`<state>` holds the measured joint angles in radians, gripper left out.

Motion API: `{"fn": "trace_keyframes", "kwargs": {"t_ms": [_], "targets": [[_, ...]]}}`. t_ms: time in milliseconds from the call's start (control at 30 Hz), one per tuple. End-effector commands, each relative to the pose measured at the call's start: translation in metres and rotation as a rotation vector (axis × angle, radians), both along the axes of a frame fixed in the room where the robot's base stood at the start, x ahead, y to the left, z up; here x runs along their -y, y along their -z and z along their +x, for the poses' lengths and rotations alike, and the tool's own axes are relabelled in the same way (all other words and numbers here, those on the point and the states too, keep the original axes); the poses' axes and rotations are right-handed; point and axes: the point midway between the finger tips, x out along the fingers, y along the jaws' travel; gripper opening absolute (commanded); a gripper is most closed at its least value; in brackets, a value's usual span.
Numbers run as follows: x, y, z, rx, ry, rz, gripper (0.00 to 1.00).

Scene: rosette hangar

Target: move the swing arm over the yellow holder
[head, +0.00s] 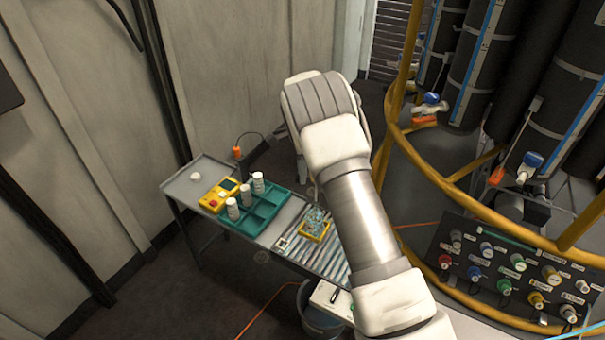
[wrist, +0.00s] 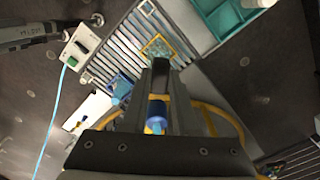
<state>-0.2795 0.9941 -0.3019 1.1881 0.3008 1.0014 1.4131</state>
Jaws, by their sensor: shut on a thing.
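The yellow holder (head: 328,236) is a small square frame on the striped slatted part of the bench, with pale blue, clear-looking pieces in it in the head view. It also shows beyond the fingers in the wrist view (wrist: 145,49). In the head view my own arm hides the gripper and the swing arm.
A teal tray (head: 262,222) with white bottles and a yellow device (head: 217,196) are on the bench's left part. A blue holder (wrist: 121,87) lies left of the fingers in the wrist view. A yellow railing (head: 402,150) and control panel (head: 478,272) stand right.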

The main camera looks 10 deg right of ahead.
Motion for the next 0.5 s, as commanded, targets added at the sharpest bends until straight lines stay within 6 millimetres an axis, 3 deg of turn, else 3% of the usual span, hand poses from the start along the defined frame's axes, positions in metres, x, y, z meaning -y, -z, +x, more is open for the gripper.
{"fn": "trace_keyframes", "kwargs": {"t_ms": [267,300,433,500], "targets": [[0.0010,-0.0009,0.0004,0.001,0.000,-0.001,0.00],[0.0010,-0.0009,0.0004,0.001,0.000,-0.001,0.34],[0.0008,-0.0007,0.0003,0.001,0.000,-0.001,0.57],[0.0007,-0.0005,0.0002,0.001,-0.001,-0.001,0.57]]}}
